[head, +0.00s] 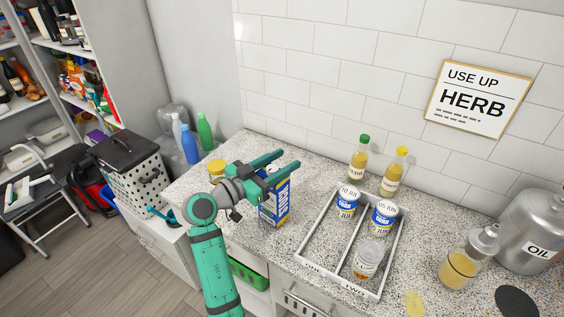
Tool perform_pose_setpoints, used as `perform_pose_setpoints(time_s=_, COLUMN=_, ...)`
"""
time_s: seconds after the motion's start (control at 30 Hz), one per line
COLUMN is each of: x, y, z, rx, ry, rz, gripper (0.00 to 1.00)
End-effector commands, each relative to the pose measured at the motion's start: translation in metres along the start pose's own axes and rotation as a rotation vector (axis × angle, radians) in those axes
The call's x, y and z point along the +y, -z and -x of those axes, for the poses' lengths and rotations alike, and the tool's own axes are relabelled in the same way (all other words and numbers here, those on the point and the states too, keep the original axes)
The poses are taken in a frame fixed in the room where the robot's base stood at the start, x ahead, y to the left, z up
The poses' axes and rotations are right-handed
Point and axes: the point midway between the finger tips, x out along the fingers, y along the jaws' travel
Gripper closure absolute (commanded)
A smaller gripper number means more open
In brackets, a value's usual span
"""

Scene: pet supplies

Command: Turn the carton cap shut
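A blue and white carton (275,209) stands upright on the speckled counter in the head view, left of the divided tray. My gripper (289,161) is over the top of the carton in the picture, its two green fingers pointing right and apart with a gap between them. I see nothing held between the fingers. The carton's top and its cap are hidden behind my gripper. I cannot tell whether the gripper touches the carton.
A white divided tray (381,263) holds several cans. Two bottles (359,158) (394,174) stand behind it by the tiled wall. A yellow-lidded jar (217,170) is left of my gripper. A pump bottle (462,266) and an oil canister (535,232) stand right.

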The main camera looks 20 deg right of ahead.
Motion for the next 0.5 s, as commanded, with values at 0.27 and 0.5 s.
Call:
perform_pose_setpoints(time_s=0.27, x=-0.001, y=0.0, z=0.018, rx=0.0, ry=0.002, rz=0.0, gripper=0.55)
perform_pose_setpoints(time_s=0.5, x=0.001, y=0.0, z=0.061, rx=0.001, ry=-0.001, rz=0.0, gripper=0.55)
